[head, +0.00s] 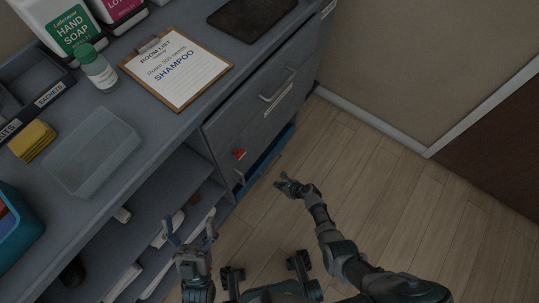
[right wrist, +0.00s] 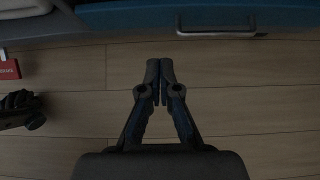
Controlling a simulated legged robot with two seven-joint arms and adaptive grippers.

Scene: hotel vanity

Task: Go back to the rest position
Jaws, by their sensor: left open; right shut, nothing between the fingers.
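My left gripper (head: 190,228) is in the lower middle of the head view, in front of the open shelves of the vanity. Its fingers are spread, with nothing between them. My right gripper (head: 279,182) is further right in the head view, out over the wood floor and in front of the drawers. In the right wrist view my right gripper (right wrist: 160,68) has its two fingertips together with nothing between them. It is apart from the blue drawer front (right wrist: 165,20).
On the vanity top (head: 190,27) are a clipboard (head: 190,90), a green-capped bottle (head: 98,70), a clear bin (head: 92,150), yellow packets (head: 32,141) and a dark tray (head: 240,15). A drawer handle (head: 275,90) juts out. Wood floor (head: 370,170) is free at right.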

